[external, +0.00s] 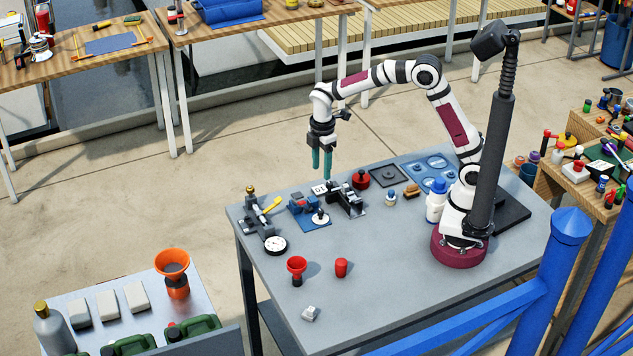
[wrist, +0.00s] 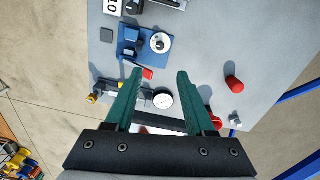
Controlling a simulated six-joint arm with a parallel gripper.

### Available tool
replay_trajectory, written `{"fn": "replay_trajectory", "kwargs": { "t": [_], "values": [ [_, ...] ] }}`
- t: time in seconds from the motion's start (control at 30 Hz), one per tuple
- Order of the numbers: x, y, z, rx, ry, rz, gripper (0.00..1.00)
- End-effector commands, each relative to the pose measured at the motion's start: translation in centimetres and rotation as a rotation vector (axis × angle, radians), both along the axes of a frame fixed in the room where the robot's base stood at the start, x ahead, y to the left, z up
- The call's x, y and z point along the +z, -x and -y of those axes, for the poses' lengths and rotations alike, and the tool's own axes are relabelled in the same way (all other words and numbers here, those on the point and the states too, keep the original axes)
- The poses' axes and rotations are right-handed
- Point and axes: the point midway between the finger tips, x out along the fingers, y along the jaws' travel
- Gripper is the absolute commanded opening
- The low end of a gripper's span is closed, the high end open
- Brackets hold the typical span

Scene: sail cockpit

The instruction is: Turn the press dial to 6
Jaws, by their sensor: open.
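My gripper (external: 321,174) has two green fingers, open and empty, pointing down above the back left of the grey table. In the wrist view the open fingers (wrist: 160,74) are apart, with nothing gripped between them. A blue-based device (external: 308,212) carries a round white dial with a dark centre (external: 320,217); in the wrist view this dial (wrist: 160,43) lies just beyond the fingertips. A black-rimmed white gauge (external: 276,244) is nearby, and it shows between the fingers in the wrist view (wrist: 162,98). I cannot tell which is the press dial, and no setting is readable.
A grey-black device (external: 346,198) stands beside the blue one. A clamp-like tool with a yellow handle (external: 262,207) is at the left. The table's front middle is mostly clear.

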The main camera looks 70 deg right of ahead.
Motion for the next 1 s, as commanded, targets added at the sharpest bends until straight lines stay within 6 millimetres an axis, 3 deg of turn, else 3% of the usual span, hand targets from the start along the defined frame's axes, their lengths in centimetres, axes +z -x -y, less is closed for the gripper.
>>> {"fn": "replay_trajectory", "kwargs": {
  "t": [0.5,0.7,0.97,1.0],
  "values": [
    [-13.2,-0.1,0.2,-0.001,0.000,-0.004,0.55],
    [-15.2,-0.2,0.2,-0.001,0.000,0.000,0.55],
    [-15.4,-0.2,0.2,-0.002,0.000,0.000,0.55],
    [-15.4,-0.2,0.2,-0.002,0.000,0.000,0.51]
  ]
}}
